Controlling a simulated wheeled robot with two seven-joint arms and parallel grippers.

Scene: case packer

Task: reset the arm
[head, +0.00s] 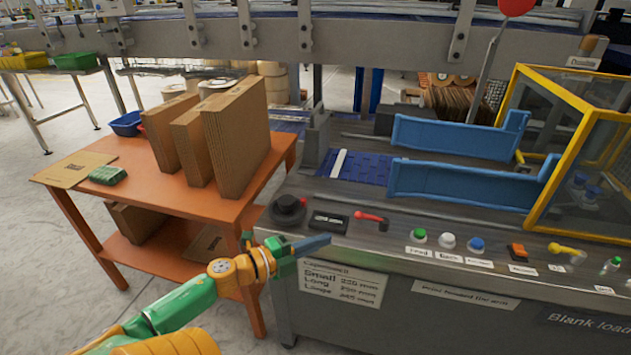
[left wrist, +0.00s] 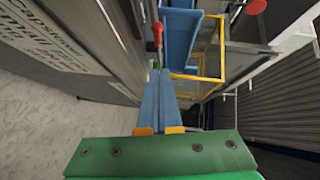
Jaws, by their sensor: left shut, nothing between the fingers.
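My left gripper (head: 318,243) is at the front left edge of the grey machine's control panel, near the black knob (head: 288,205) and the red-handled lever (head: 372,218). In the left wrist view its two blue fingers (left wrist: 160,85) lie together with nothing between them. The red lever handle (left wrist: 157,32) shows just beyond the fingertips in that view, and I cannot tell how wide the gap is. My right gripper is in neither view.
An orange table (head: 210,203) with upright cardboard blanks (head: 240,140) stands left of the machine. Blue guides (head: 450,180) and a yellow-framed guard (head: 560,150) stand behind the panel. Coloured buttons (head: 447,240) line its front. Floor at the far left is open.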

